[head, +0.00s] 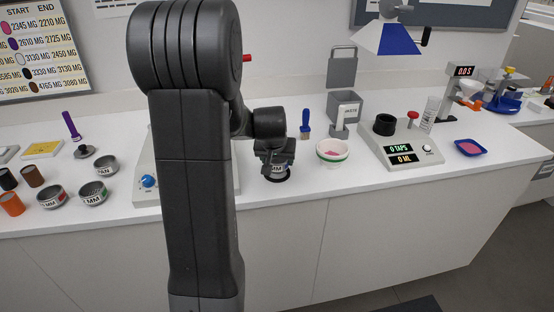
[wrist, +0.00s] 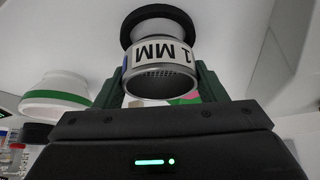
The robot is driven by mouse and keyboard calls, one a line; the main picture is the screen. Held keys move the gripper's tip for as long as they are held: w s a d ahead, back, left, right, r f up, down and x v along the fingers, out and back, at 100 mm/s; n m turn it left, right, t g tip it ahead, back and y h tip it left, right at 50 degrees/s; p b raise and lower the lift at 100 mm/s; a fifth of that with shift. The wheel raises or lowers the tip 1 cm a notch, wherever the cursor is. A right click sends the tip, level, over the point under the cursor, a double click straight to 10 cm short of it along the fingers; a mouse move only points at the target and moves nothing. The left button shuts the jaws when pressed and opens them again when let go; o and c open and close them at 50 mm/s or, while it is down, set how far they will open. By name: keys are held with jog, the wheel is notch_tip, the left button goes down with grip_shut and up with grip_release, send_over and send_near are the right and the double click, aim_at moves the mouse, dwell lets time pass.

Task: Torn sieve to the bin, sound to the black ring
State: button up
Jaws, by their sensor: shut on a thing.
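My gripper (head: 277,150) is shut on a sieve marked "1 MM" (wrist: 161,58), its two dark green fingers on either side of the rim in the wrist view. The sieve also shows in the head view (head: 276,170), partly covered by my gripper. Grey mesh shows inside it; I cannot tell whether it is torn. The black ring (wrist: 157,18) is right by the sieve, under it in the head view; I cannot tell whether they touch. A grey container with a white label (head: 346,112), perhaps the bin, stands at the back; its label is unreadable.
A white bowl with a green band (head: 332,152) stands just right of my gripper, and a blue brush (head: 305,124) behind. A tapping machine (head: 402,148) stands at right.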

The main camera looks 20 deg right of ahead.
jog(key=shift+f+b, duration=1.1)
dwell(0.5)
jog(key=o, duration=1.2)
jog(key=shift+r, duration=0.1)
jog(key=shift+r, duration=0.1)
jog(key=v, duration=1.3)
jog(key=shift+s+a+r, duration=0.1)
jog(key=shift+s+r, duration=0.1)
jog(key=shift+r, duration=0.05)
jog(key=x, duration=1.4)
jog(key=shift+r, duration=0.2)
